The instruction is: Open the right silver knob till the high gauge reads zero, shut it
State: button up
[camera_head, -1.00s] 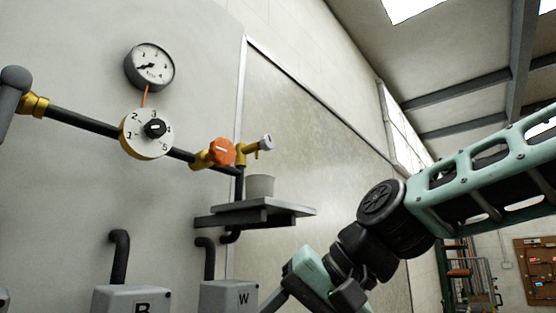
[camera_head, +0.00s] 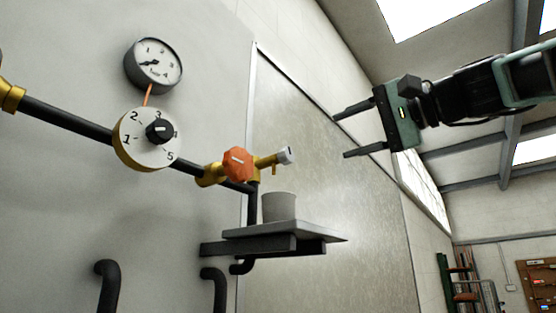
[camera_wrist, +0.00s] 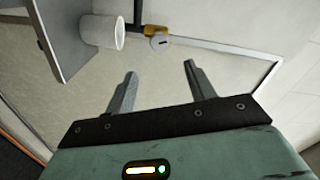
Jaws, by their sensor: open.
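A silver knob (camera_head: 287,156) sits at the end of a brass bleed valve, right of an orange handwheel (camera_head: 237,163); it also shows in the wrist view (camera_wrist: 160,43). A round gauge (camera_head: 154,65) is on the wall at upper left; its needle points left, and the small figures are hard to read. My gripper (camera_head: 340,135) is open and empty, to the right of the silver knob and apart from it. In the wrist view, the knob lies beyond the gap between my fingertips (camera_wrist: 160,69). No second silver knob or gauge shows.
A white numbered dial (camera_head: 147,138) with a black knob is on the dark pipe. A grey cup (camera_head: 279,207) stands on a shelf (camera_head: 270,242) below the silver knob, also on the left in the wrist view. Free air lies right of the valve.

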aim_at(290, 154)
jog(key=p+x, duration=0.7)
jog(key=x, duration=0.8)
jog(key=shift+w+a+r, duration=0.1)
jog(key=shift+w+a, duration=0.05)
jog(key=shift+a, duration=0.05)
jog(key=shift+w+a, duration=0.4)
jog(key=shift+a, duration=0.1)
jog(key=c, duration=0.9)
